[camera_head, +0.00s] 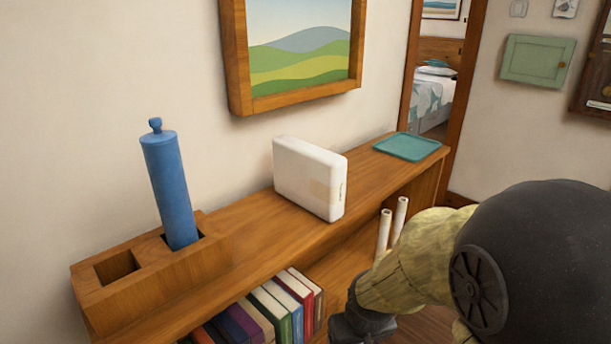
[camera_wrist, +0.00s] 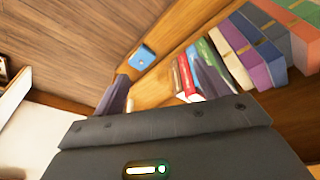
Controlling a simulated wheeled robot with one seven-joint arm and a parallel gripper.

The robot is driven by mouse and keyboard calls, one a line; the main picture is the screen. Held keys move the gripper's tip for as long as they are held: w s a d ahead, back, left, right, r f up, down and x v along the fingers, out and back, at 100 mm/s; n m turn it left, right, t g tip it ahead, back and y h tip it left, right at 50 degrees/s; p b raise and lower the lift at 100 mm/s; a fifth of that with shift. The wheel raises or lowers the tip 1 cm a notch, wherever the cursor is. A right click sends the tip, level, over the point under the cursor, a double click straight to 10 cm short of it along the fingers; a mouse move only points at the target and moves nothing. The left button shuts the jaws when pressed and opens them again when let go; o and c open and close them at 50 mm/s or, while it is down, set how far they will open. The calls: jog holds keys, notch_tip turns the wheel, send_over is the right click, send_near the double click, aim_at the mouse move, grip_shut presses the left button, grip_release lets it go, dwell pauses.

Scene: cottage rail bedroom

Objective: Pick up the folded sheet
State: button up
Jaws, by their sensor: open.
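A white, rounded-edge block with a beige band, which looks like the folded sheet (camera_head: 300,176), stands upright on its edge on top of the wooden shelf, near the wall. My gripper (camera_head: 362,322) is at the bottom of the head view, lower than the shelf top and in front of the shelf, apart from the white block. Its fingertips are hard to make out there. In the wrist view my gripper (camera_wrist: 160,86) is open, with dark fingers near the shelved books and nothing seen between them. I cannot clearly identify the sheet in the wrist view.
A blue cylinder (camera_head: 170,190) stands in a wooden holder (camera_head: 150,290) at the left of the shelf. A teal tray (camera_head: 408,147) lies at the right end. Books (camera_head: 268,310) fill the lower shelf, with two pale rolls (camera_head: 384,232) beside them. A framed picture (camera_head: 300,55) hangs above.

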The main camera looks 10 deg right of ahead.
jog(key=w+d+r+n+t+y+p, duration=0.2)
jog(key=w+d+t+p, duration=0.15)
jog(key=w, duration=0.35)
jog(key=w+d+r+n+t+y+p, duration=0.1)
jog(key=w+d+r+n+t+p, duration=0.15)
jog(key=w+p, duration=0.3)
jog(key=w+r+t+y+p, duration=0.3)
jog(key=r+y, duration=0.1)
jog(key=r, duration=0.3)
jog(key=n+t+y+p, duration=0.2)
jog(key=t+y, duration=0.1)
jog(key=y, duration=0.1)
send_near(339, 192)
jog(key=shift+s+d+r, duration=0.25)
jog(key=shift+s+d, duration=0.3)
jog(key=shift+s, duration=0.3)
jog(key=x, duration=0.5)
jog(key=p+x, duration=0.1)
jog(key=x, duration=0.5)
jog(key=shift+w+a+f, duration=0.15)
jog(key=shift+w+f, duration=0.05)
jog(key=shift+w, duration=0.05)
jog(key=shift+w+a, duration=0.15)
jog(key=shift+w, duration=0.15)
